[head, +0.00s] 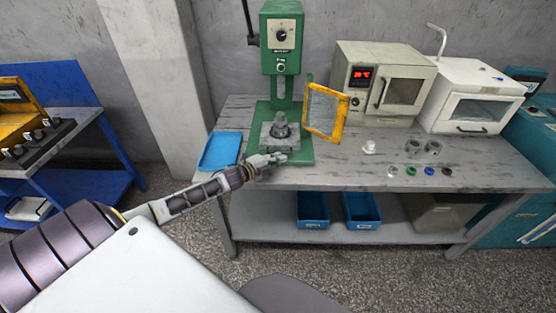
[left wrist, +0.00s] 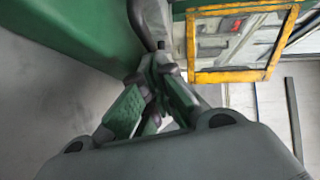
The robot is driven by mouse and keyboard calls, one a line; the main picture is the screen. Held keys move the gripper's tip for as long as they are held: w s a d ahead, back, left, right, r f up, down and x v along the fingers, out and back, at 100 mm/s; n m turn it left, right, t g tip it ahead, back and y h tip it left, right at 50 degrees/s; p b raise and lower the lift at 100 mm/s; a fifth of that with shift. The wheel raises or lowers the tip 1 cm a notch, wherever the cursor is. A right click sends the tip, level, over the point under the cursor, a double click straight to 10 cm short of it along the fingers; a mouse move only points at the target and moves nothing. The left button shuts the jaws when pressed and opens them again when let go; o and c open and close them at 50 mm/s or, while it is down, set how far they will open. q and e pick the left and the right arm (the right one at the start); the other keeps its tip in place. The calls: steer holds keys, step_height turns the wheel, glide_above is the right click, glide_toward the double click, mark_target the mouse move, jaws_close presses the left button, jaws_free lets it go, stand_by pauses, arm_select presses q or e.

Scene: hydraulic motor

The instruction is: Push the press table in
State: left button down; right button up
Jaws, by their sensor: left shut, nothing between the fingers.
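The green press (head: 281,60) stands on the grey workbench near its left part. Its press table (head: 277,140) is a grey block at the press base with a dark round metal part (head: 281,124) on it. My left gripper (head: 281,158) is shut and empty, just in front of the press table; I cannot tell if it touches. In the left wrist view the closed fingers (left wrist: 158,68) point toward the press, and the table is mostly hidden behind them. A yellow-framed guard (head: 326,111) is swung open on the right of the press; it also shows in the left wrist view (left wrist: 240,76).
A blue tray (head: 220,151) lies left of the press. Right of it stand an oven with a red display (head: 383,82) and a white box machine (head: 476,96). Several small coloured parts lie on the bench's right front (head: 409,170). Blue bins (head: 313,210) sit on the lower shelf.

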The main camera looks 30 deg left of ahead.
mark_target(287, 147)
arm_select(q)
steer(key=shift+w+a, duration=0.35)
steer(key=shift+w, duration=0.2)
steer(key=shift+w+a+b, duration=0.6)
steer(key=shift+w, duration=0.2)
steer(key=shift+w+a, duration=0.2)
steer(key=shift+w, duration=0.1)
